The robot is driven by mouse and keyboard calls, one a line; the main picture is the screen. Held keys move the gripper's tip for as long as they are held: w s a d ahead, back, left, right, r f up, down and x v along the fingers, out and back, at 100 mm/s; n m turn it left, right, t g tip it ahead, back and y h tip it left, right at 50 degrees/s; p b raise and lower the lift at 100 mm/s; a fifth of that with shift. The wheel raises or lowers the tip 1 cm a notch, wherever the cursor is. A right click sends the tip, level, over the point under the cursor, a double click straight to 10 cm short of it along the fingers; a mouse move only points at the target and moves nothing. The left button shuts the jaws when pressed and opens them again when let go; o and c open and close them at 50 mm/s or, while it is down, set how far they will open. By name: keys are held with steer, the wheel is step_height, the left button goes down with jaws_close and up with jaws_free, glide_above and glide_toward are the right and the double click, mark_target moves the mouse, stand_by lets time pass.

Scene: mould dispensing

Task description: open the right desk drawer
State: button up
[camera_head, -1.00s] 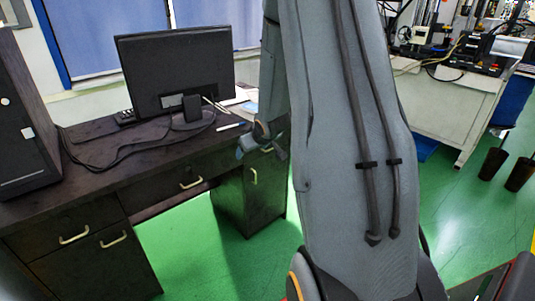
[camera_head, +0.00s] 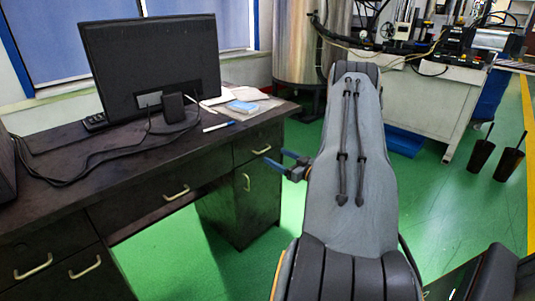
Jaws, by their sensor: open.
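The dark desk (camera_head: 100,165) stands at the left. Its right drawer (camera_head: 245,146) is at the right end below the top, and looks shut. The drawer's pale handle (camera_head: 261,151) shows just left of my gripper. My gripper (camera_head: 276,157) is open, with its blue fingers pointing left toward the drawer front. The lower fingertip appears close to the handle; I cannot tell whether it touches. Nothing shows between the fingers.
A cabinet door with its own handle (camera_head: 246,182) sits below the right drawer. A middle drawer handle (camera_head: 177,192) and left drawer handles are farther left. A monitor (camera_head: 150,65), papers and a pen lie on the desk. Green floor (camera_head: 440,230) is open to the right.

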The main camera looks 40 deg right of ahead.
steer(key=w, duration=0.6)
steer(key=shift+a, duration=0.3)
